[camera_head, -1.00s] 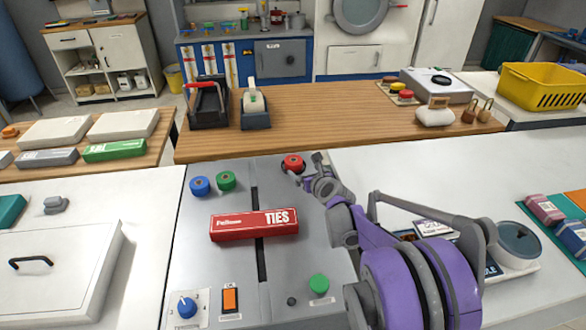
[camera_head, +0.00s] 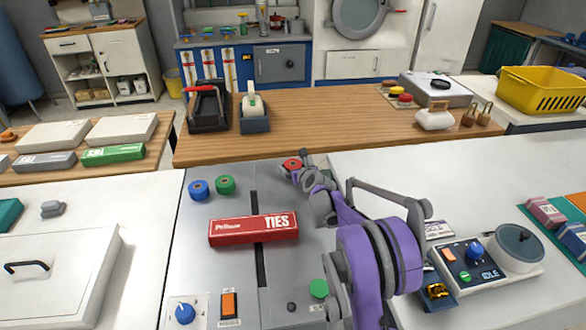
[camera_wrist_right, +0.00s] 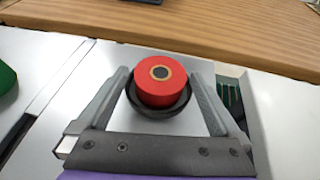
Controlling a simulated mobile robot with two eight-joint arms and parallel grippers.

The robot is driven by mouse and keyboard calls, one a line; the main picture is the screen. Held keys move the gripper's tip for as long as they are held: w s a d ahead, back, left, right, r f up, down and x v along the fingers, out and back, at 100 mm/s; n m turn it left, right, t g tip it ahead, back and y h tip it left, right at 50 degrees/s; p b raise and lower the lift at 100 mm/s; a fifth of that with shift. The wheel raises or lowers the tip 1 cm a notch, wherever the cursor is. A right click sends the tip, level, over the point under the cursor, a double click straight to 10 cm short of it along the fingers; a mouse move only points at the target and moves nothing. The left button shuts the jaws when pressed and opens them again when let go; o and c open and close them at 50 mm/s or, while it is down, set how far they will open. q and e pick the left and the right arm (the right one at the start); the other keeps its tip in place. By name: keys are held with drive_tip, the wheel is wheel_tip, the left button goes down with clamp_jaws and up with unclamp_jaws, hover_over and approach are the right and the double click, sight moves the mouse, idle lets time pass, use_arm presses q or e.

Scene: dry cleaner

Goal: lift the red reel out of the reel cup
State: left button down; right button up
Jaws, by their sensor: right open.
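The red reel (camera_head: 292,164) stands near the far edge of the grey machine top. In the right wrist view the red reel (camera_wrist_right: 161,82) sits upright in the dark round reel cup (camera_wrist_right: 158,110), whose near rim shows below it. My right gripper (camera_head: 293,172) is at the reel. In the wrist view the two open fingers of my right gripper (camera_wrist_right: 160,88) lie on either side of the reel and cup, with gaps visible. My left gripper is not in view.
Blue (camera_head: 199,190) and green (camera_head: 225,185) reels stand left of the red one. A red TIES box (camera_head: 254,229) lies across the slot in the machine top. The wooden counter (camera_head: 330,120) is just behind. A control unit with a round grey lid (camera_head: 518,245) stands at right.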

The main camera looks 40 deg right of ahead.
drive_tip(key=shift+c, duration=0.2)
drive_tip(key=c, duration=1.2)
drive_tip(key=shift+r, duration=0.1)
